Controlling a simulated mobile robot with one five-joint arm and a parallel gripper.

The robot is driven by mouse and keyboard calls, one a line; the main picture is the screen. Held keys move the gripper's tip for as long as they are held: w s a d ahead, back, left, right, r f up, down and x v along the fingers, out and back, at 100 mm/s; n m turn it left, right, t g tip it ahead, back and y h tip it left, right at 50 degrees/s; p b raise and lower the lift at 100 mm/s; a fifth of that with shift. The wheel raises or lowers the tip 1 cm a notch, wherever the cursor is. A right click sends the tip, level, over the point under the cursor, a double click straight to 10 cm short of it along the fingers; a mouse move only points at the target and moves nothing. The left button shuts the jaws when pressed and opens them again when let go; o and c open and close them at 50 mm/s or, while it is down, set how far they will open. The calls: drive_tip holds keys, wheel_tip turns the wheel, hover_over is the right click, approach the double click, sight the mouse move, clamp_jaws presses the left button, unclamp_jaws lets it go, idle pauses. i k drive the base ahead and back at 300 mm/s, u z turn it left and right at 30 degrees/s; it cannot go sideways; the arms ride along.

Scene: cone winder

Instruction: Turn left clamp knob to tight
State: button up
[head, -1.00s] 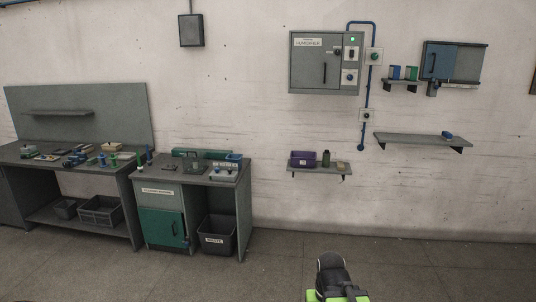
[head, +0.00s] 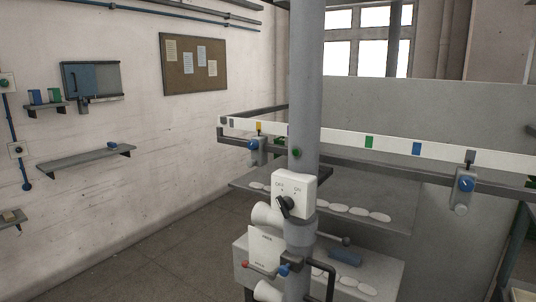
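A long white rail (head: 335,135) with coloured marks runs across the right half of the head view. Two clamps with round blue knobs hang on it. The left clamp knob (head: 253,145) is on the left part of the rail, just left of a grey post. The right clamp knob (head: 466,184) is nearer, at the right. White pointer marks show on the knobs, but the left one is too small to read its setting. My gripper is not in view.
The grey post (head: 305,90) carries a white switch box (head: 295,193) with a black handle, in front of the rail. White cones (head: 267,214), a white card and a red-ended lever (head: 262,268) are below. Open floor (head: 160,262) lies at left, beside the wall shelves.

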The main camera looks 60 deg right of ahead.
sight(253, 144)
drive_tip(key=z, duration=1.1)
drive_tip(key=k, duration=0.1)
drive_tip(key=u, duration=2.85)
drive_tip(key=i, duration=0.55)
drive_tip(key=z, duration=3.15)
drive_tip(key=i, duration=0.1)
drive_tip(key=u, duration=0.25)
drive_tip(key=k, duration=0.05)
drive_tip(key=z, duration=0.55)
